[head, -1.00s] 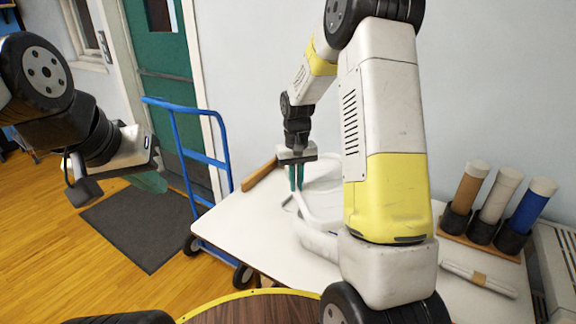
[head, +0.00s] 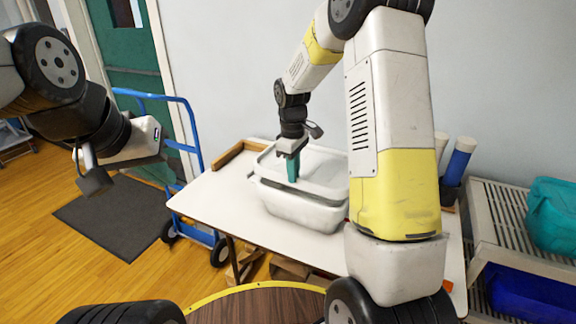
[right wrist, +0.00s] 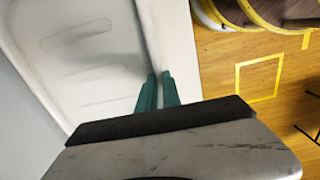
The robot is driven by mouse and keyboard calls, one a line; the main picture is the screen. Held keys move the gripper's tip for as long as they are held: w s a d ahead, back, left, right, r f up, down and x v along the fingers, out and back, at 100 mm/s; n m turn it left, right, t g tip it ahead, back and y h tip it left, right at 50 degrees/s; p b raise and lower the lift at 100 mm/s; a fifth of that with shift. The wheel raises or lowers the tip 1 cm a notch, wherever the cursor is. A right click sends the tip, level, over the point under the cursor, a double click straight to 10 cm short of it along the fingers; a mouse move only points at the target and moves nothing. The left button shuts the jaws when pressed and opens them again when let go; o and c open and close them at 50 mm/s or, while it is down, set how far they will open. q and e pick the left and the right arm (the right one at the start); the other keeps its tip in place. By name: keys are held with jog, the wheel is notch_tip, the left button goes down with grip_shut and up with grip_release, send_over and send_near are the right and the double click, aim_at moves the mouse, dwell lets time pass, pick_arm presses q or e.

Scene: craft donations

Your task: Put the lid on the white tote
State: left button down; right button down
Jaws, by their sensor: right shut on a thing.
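The white tote (head: 303,212) stands upright on the white table. The pale lid (head: 325,168) is over its top, its near edge close to the tote's rim; I cannot tell whether it is fully seated. My right gripper (head: 293,168) points down with its teal fingers shut on the lid's near edge. In the right wrist view, the fingers (right wrist: 158,90) meet the edge of the lid (right wrist: 85,60), which shows raised ridges. My left gripper (head: 155,168) hangs far left, away from the tote; its fingers are mostly hidden.
The white table (head: 220,205) has free room left of the tote. A wooden strip (head: 238,156) lies at its back left. A blue hand truck (head: 195,170) stands left. Tubes (head: 460,160) stand behind my right arm. A slatted shelf (head: 500,225) with a teal bundle (head: 555,213) is at right.

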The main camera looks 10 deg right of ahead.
jog(key=shift+f, duration=2.5)
jog(key=shift+f, duration=0.35)
jog(key=c, duration=1.5)
grip_release()
jog(key=shift+o, duration=0.2)
